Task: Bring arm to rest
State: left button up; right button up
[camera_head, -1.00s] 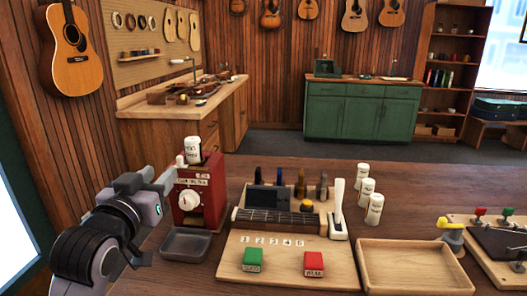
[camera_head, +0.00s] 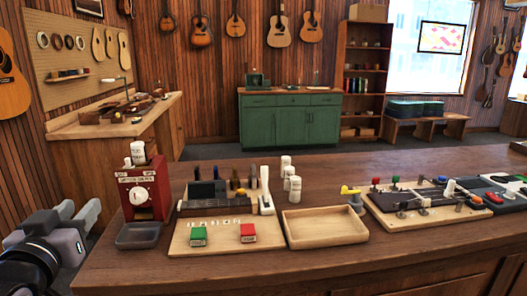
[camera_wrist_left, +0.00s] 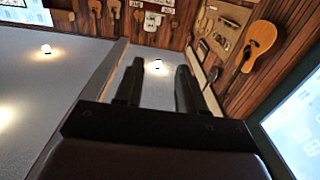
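My left gripper (camera_head: 84,224) is at the left edge of the head view, grey and black, beside the near left end of the wooden counter (camera_head: 330,265). It holds nothing that I can see. In the left wrist view its two dark fingers (camera_wrist_left: 158,82) stand apart with an empty gap between them. Beyond them are a grey floor, a wood-panelled wall and hanging guitars. My right gripper is in neither view.
A red machine (camera_head: 146,190) with a white dial stands close right of my left gripper, with a grey tray (camera_head: 138,236) before it. A board (camera_head: 222,238) with green and red blocks, an empty wooden tray (camera_head: 324,228) and white bottles (camera_head: 295,190) follow to the right.

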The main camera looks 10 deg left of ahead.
pick_arm(q)
jog(key=s+d+f+m+g+h, duration=0.15)
jog(key=d+f, duration=0.25)
jog(key=f, duration=0.7)
jog(key=d+f+m+g+h, duration=0.2)
jog(key=d+f, duration=0.2)
jog(key=f, duration=0.7)
jog(key=s+d+f+m+g+h, duration=0.1)
jog(key=s+d+f, duration=0.3)
jog(key=s+f, duration=0.3)
jog(key=s+d+f+m+g+h, duration=0.1)
jog(key=s+d+f+g+h, duration=0.1)
jog(key=s+d+f, duration=0.2)
jog(key=s+f, duration=0.3)
jog(key=f, duration=0.4)
jog(key=shift+d+f, duration=0.2)
jog(key=shift+d, duration=0.05)
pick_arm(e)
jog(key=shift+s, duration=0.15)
